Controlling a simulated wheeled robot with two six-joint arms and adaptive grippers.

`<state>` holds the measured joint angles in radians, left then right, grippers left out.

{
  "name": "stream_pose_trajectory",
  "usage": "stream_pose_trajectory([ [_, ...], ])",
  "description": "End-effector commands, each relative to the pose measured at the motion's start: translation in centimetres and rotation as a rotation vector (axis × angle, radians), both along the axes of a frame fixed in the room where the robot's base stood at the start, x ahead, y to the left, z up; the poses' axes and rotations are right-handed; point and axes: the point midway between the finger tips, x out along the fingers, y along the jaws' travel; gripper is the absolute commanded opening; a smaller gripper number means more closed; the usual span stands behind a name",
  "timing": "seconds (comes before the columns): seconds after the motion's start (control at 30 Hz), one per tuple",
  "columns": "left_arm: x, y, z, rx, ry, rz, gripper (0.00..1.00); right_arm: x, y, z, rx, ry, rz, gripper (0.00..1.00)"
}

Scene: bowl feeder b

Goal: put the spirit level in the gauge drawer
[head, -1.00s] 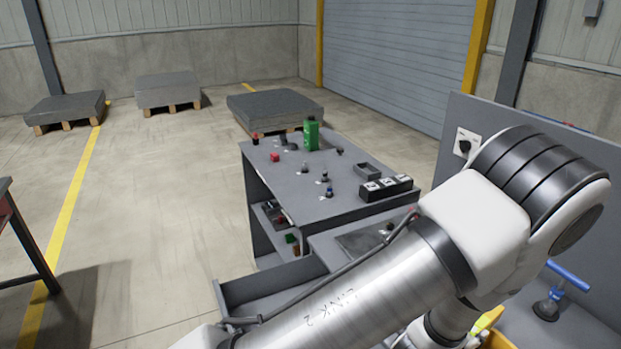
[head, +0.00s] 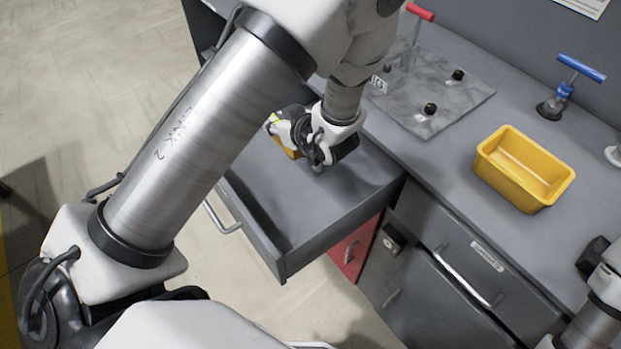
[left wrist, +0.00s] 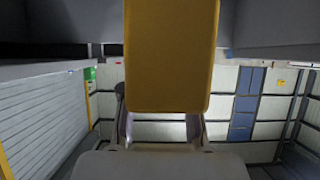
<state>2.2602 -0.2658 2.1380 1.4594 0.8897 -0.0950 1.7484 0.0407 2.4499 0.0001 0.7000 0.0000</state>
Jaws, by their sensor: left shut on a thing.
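The spirit level (head: 287,151) is a yellow bar, mostly hidden behind my left gripper (head: 300,152) in the head view. It also shows in the left wrist view (left wrist: 170,55) as a broad yellow block between the fingers. My left gripper is shut on it, over the far part of an open grey drawer (head: 268,235). I cannot tell whether the level touches the drawer floor. The visible drawer floor is bare, and no label on this drawer can be read. Part of my right arm shows at the lower right, with a dark end (head: 595,255) that may be its gripper.
A yellow bin (head: 525,170) stands on the grey worktop. A stone plate (head: 430,95) with black knobs and a red-handled tool (head: 418,15) lies behind the drawer. A blue-handled tool (head: 580,68) stands farther right. A labelled drawer (head: 465,275) is closed.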

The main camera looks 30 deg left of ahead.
Motion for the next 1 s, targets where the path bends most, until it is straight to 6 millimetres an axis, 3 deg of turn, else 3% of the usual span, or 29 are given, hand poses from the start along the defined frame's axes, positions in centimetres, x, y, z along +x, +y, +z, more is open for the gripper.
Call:
stream_pose_trajectory([
  [0.07,0.0,0.0,-1.8,0.000,0.000,0.000,0.00,0.1,0.0,-1.3,0.000,-0.001,0.001,0.40],
  [0.6,0.0,0.0,-11.0,0.001,-0.001,-0.001,0.00,0.1,0.0,-1.3,0.000,-0.002,0.001,0.40],
  [0.97,0.0,0.0,-11.7,0.000,-0.002,-0.001,0.00,0.1,0.0,-1.5,0.000,-0.002,0.001,0.40],
  [1.0,0.0,0.0,-11.7,0.000,-0.002,-0.001,0.38,0.1,0.0,-1.5,0.000,-0.001,0.001,0.40],
])
